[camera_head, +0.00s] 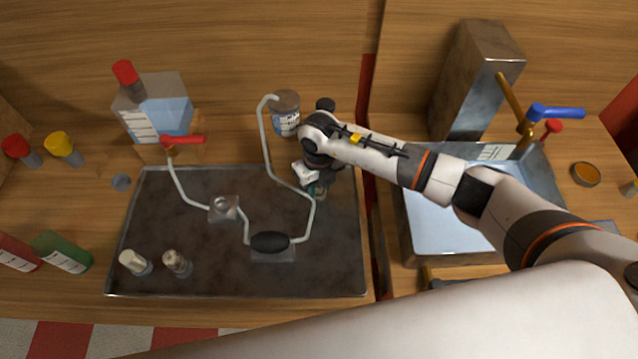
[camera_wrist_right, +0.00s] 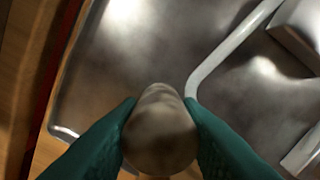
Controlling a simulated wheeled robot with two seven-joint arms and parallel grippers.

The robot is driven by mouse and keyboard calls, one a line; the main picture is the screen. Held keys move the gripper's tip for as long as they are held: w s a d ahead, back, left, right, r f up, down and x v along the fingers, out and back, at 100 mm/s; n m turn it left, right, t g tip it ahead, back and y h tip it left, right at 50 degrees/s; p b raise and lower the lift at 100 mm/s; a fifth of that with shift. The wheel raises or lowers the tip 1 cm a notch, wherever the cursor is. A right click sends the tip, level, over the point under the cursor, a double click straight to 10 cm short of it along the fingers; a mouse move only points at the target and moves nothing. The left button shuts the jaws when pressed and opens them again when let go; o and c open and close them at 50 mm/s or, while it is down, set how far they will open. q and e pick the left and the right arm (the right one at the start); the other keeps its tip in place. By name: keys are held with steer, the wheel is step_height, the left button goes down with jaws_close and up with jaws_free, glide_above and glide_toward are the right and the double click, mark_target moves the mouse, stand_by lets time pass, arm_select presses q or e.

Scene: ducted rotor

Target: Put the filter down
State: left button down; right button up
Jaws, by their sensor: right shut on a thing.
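My right gripper (camera_head: 317,188) is over the right part of a dark metal tray (camera_head: 330,265), just right of a bent pale tube. In the right wrist view, its two green fingers (camera_wrist_right: 160,112) are shut on a rounded, brownish-grey metallic thing (camera_wrist_right: 160,145), which I take to be the filter. The tray surface (camera_wrist_right: 110,75) shows beyond it. I cannot tell whether the filter touches the tray or hangs above it. In the head view the filter is mostly hidden by the gripper. My left gripper is not in view.
The pale tube (camera_head: 313,215) runs by a dark oval part (camera_head: 270,242) and a small metal block (camera_head: 223,208). Two small cylinders (camera_head: 135,262) (camera_head: 177,263) stand at the tray's front left. A labelled jar (camera_head: 286,115) stands behind. A sink (camera_head: 425,222) lies right. The tray's front right is clear.

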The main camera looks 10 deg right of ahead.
steer(key=shift+f, duration=0.5)
steer(key=o, duration=0.9)
steer(key=shift+o, duration=0.2)
steer(key=shift+r, duration=0.15)
step_height(320, 180, up, 11)
steer(key=b, duration=0.3)
steer(key=shift+r, duration=0.4)
